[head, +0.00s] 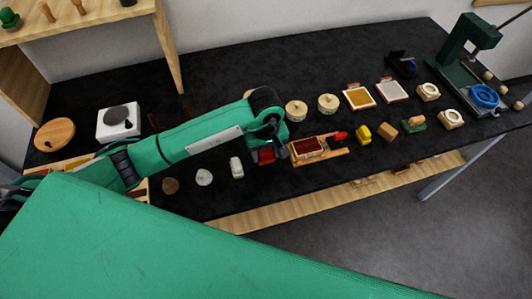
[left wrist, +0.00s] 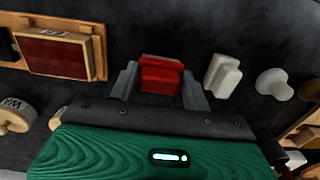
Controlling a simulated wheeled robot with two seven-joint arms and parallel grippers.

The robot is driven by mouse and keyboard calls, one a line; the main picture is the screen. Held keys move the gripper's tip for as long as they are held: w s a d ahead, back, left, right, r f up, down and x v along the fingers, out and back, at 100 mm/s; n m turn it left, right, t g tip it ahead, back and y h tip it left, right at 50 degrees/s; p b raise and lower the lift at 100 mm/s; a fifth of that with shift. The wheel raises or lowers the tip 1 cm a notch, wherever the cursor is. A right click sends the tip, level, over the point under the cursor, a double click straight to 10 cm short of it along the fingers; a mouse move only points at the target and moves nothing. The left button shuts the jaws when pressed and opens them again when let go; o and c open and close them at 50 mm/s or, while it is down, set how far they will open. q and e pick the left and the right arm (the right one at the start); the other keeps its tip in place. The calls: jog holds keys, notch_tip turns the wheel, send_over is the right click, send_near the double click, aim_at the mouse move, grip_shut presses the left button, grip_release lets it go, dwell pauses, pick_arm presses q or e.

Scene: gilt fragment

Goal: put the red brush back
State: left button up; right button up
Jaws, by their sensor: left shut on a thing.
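My left gripper (head: 267,150) points down over the black bench, just left of a wooden tray. In the left wrist view its two grey fingers (left wrist: 161,82) are shut on a red block-like piece, which I take to be the red brush (left wrist: 161,75). A bit of this red piece also shows below my gripper in the head view (head: 264,157). I cannot tell whether it touches the bench. My right gripper does not show.
A white piece (head: 236,167) stands close left of my gripper, with a pale lump (head: 204,177) beyond it. Yellow (head: 363,134) and brown (head: 387,130) pieces stand right of the tray. Round wooden discs (head: 296,110) lie behind. The bench front is bare.

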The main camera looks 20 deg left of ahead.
pick_arm(q)
jog(key=shift+f, duration=0.85)
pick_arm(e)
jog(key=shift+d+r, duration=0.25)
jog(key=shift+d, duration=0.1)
pick_arm(q)
jog(key=shift+f, duration=0.25)
jog(key=o, duration=0.9)
jog(key=shift+r, duration=0.1)
jog(key=shift+o, duration=0.2)
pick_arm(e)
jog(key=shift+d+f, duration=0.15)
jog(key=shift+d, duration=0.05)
